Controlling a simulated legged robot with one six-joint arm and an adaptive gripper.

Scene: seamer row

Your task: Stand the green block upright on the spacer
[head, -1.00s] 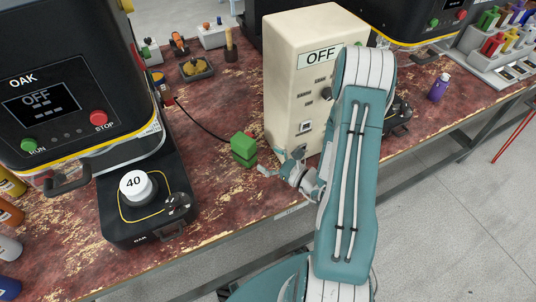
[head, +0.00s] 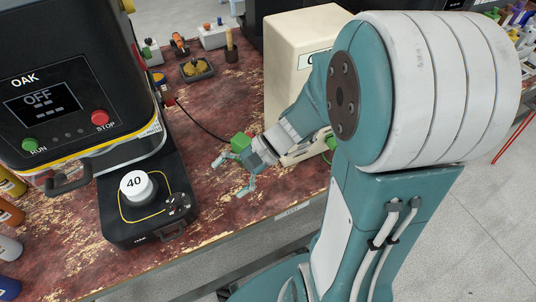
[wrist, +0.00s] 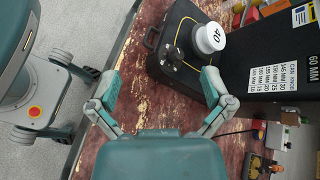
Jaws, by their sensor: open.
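The green block (head: 240,142) is on the worn red bench beside my gripper, its lower part hidden behind the gripper. It does not show in the wrist view. A white round piece marked 40 (head: 136,186) stands on the OAK machine's black base and shows in the wrist view (wrist: 210,38). I cannot tell whether it is the spacer.
The OAK machine (head: 75,90) stands left, its display reading OFF. A cream control box (head: 300,50) is behind my arm. A dark cable (head: 205,122) runs along the bench toward the block. Bottles (head: 8,215) line the left edge. Bench between block and base is clear.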

